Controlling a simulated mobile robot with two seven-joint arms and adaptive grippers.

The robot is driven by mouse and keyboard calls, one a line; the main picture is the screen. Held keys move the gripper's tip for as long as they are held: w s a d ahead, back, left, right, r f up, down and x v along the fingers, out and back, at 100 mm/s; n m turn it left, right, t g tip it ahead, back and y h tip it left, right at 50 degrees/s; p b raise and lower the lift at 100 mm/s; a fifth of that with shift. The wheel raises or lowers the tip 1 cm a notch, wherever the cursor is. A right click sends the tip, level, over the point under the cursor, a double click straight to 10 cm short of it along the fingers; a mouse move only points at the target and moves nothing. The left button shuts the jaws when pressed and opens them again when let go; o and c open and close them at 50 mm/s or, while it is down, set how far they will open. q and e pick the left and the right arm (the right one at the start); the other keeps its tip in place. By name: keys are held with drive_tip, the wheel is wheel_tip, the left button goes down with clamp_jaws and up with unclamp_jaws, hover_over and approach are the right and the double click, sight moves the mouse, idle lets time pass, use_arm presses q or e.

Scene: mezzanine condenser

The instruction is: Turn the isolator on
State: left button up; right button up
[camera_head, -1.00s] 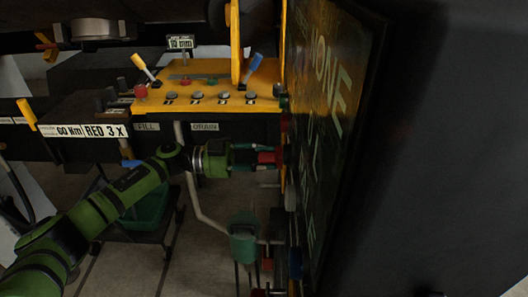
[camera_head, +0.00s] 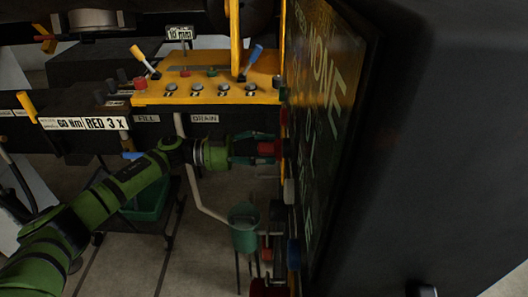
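A red handle or knob (camera_head: 268,148) sticks out leftward from the edge of the dark panel on the right; it looks like the isolator, though no label on it can be read. My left gripper (camera_head: 262,148) comes in from the left with its fingers spread, one above and one below the red part. The fingertips are at its level; whether they touch it cannot be told. My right gripper is not in view.
A yellow console (camera_head: 205,85) with levers and knobs stands above my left gripper. A green funnel (camera_head: 243,230) stands below it, with a pipe beside it. A dark lettered board (camera_head: 325,110) closes off the right. A green bin (camera_head: 146,203) sits lower left.

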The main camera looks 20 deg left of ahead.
use_arm(q)
drive_tip(key=v, duration=1.2)
idle(0.3)
